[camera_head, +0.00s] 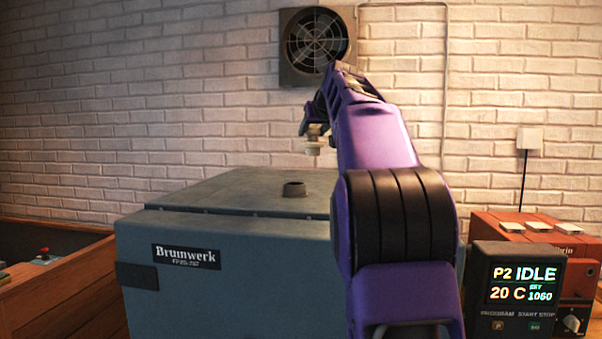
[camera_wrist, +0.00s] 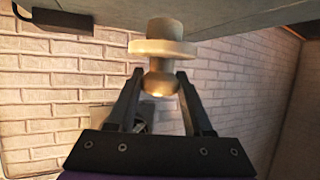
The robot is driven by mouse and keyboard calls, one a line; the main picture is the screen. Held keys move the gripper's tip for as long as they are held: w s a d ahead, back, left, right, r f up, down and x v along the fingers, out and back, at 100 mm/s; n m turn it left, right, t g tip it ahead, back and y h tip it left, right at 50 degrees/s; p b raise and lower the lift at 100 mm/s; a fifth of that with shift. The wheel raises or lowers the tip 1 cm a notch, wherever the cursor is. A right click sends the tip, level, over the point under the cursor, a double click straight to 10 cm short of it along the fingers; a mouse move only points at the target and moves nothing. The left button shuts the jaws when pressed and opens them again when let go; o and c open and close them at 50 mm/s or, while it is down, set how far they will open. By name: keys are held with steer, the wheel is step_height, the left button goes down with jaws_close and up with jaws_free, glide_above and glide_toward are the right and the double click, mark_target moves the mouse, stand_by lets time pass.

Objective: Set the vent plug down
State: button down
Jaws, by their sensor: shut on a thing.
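My gripper (camera_head: 314,129) is shut on the pale vent plug (camera_head: 313,148) and holds it in the air above the lid of the kiln. In the wrist view the plug (camera_wrist: 162,48) stands out beyond the fingertips (camera_wrist: 160,80), with a wide flange and a rounded knob between the fingers. The blue-grey kiln (camera_head: 260,260) carries a Brumwerk label. A short dark vent collar (camera_head: 293,189) rises from its lid, lower and slightly left of the plug in the head view. The plug appears clear of the collar.
A control box (camera_head: 518,290) reads P2 IDLE and 20 C at the right. Behind it is a red unit (camera_head: 490,222) with several pale tiles on top. A wall fan (camera_head: 315,45) is at the back. The lid left of the collar (camera_head: 220,195) is bare.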

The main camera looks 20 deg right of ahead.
steer(key=s+d, duration=0.7)
steer(key=d, duration=0.2)
step_height(320, 180, down, 10)
steer(key=b, duration=0.4)
steer(key=shift+d, duration=0.1)
steer(key=shift+f, duration=0.2)
steer(key=shift+c, duration=1.5)
jaws_free()
